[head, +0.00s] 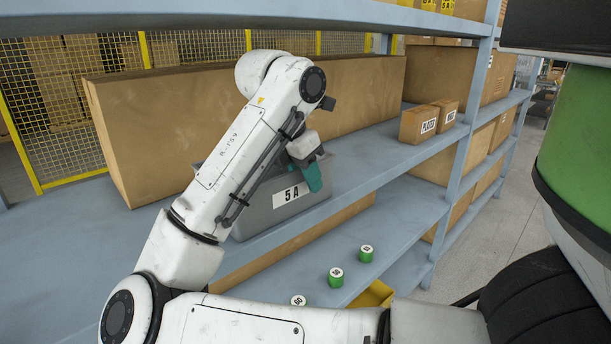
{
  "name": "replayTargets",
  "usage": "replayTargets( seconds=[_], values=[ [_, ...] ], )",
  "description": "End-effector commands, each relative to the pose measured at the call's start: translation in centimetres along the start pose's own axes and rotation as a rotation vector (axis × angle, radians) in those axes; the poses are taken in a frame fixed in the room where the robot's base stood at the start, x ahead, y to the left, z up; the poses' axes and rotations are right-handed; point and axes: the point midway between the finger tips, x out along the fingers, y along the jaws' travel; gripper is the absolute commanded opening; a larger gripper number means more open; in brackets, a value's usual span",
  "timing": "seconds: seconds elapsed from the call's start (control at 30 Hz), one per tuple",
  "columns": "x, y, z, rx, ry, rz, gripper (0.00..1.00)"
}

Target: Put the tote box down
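The grey tote box (261,216), with a white "5 A" label on its front, is on or just above the blue middle shelf (378,178); I cannot tell if its base touches. My arm crosses in front of it and hides its left part. My gripper (313,177), with teal fingers, is at the upper right of the tote's front, at its rim. One finger hangs in front of the tote wall. The other finger is hidden, so I cannot tell whether the gripper grips the rim.
A long cardboard box (370,90) stands behind the tote. Two small cartons (418,124) stand to the right on the same shelf. Several green-sided cans (336,277) and a yellow bin (374,294) are on the shelf below. A blue shelf beam (250,12) runs overhead.

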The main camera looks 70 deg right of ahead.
Motion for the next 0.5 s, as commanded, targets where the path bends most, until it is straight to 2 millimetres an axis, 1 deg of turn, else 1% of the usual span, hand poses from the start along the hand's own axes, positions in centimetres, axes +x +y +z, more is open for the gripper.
replayTargets(
  seconds=[0.17, 0.27, 0.33, 0.4, 0.5],
  values=[
    [-0.8, 0.1, 0.1, 0.0, 0.001, 0.003, 0.34],
    [-2.2, 0.1, 0.1, -0.001, 0.002, 0.005, 0.34],
    [-3.5, 0.1, 0.1, -0.001, 0.001, 0.006, 0.34],
    [-3.9, 0.1, -1.7, -0.007, 0.0, 0.004, 0.34],
    [-4.8, 0.0, -3.8, -0.007, 0.0, 0.003, 0.34]
  ],
)
